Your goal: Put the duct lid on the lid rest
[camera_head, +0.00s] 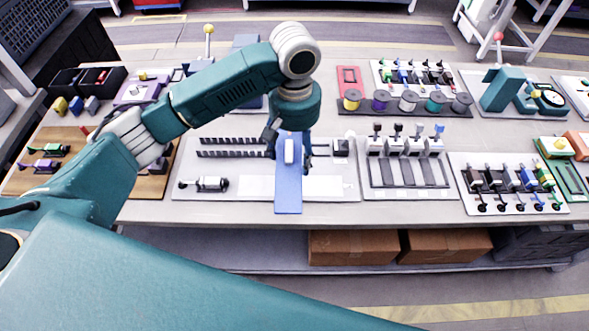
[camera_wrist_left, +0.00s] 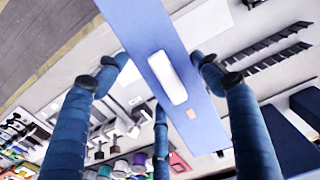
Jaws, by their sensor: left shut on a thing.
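The duct lid (camera_head: 288,197) is a long flat blue panel with a white raised bar on it. My left gripper (camera_head: 289,152) is shut on it, over the grey board. In the left wrist view, the lid (camera_wrist_left: 142,22) runs diagonally between the fingers of the gripper (camera_wrist_left: 158,75). Dark slotted ducts (camera_head: 232,154) lie on the board, partly hidden by the lid and gripper. A pale flat strip (camera_head: 255,187) lies at the board's front, passing behind the lid; I cannot tell whether it is the lid rest. My right gripper is not in view.
A small tool (camera_head: 207,184) lies on the board's left. A rack with upright tools (camera_head: 405,150) stands to the right. Several spools (camera_head: 408,101) stand behind it. The table's front edge (camera_head: 330,220) is close to the lid's near end.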

